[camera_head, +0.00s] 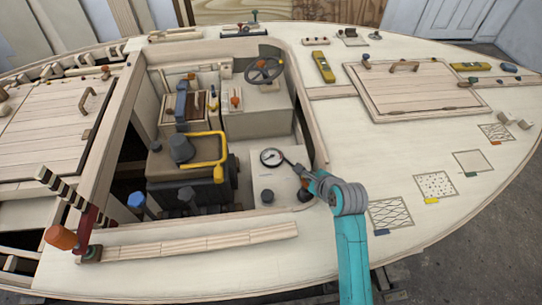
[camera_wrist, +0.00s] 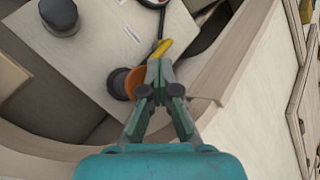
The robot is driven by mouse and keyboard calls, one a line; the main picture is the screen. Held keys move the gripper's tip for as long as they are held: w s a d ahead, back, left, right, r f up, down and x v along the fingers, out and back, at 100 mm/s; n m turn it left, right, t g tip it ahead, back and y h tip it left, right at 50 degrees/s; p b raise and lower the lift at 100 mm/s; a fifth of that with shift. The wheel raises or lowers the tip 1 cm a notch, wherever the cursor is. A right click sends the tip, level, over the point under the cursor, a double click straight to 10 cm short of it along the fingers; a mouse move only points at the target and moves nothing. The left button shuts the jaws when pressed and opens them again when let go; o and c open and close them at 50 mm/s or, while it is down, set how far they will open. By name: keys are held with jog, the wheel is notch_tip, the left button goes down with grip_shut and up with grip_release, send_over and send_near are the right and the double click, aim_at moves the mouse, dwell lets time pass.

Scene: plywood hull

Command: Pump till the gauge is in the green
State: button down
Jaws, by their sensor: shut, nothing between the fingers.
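The round gauge (camera_head: 271,157) has a white face and dark rim and sits on a pale panel (camera_head: 262,180) in the cockpit. Its needle and any green zone are too small to read. Only its lower edge shows at the top of the wrist view (camera_wrist: 152,3). My gripper (camera_head: 296,168) is over the panel's right side, close to the gauge. In the wrist view, my gripper (camera_wrist: 160,68) is shut and empty. An orange round part (camera_wrist: 132,84) with a black knob beside it is partly behind the fingers. A yellow tip (camera_wrist: 162,48) shows just past them; contact cannot be told.
A dark knob (camera_head: 267,196) stands on the panel below the gauge. A yellow bent handle (camera_head: 220,152) rises left of the panel. A steering wheel (camera_head: 264,70) stands at the back. The cockpit's wooden rim (camera_wrist: 240,75) is close on the right.

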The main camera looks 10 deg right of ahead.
jog(key=shift+s+d+f+g, duration=0.15)
jog(key=shift+s+d+f, duration=0.1)
jog(key=shift+s+f, duration=0.2)
jog(key=shift+s+d+f+g, duration=0.15)
jog(key=shift+s+d+f, duration=0.1)
jog(key=shift+s+f, duration=0.2)
jog(key=shift+w+r, duration=0.25)
jog(key=shift+r, duration=0.45)
jog(key=shift+w+r, duration=0.2)
jog(key=shift+r, duration=0.45)
jog(key=shift+s+d+r, duration=0.15)
jog(key=shift+s+r, duration=0.15)
jog(key=shift+r, duration=0.3)
jog(key=shift+s+d+r, duration=0.15)
jog(key=shift+s+r, duration=0.15)
jog(key=shift+r, duration=0.3)
jog(key=shift+s+a+r, duration=0.15)
jog(key=shift+a+r, duration=0.15)
jog(key=shift+r, duration=0.4)
jog(key=shift+a+r, duration=0.1)
jog(key=shift+w, duration=0.3)
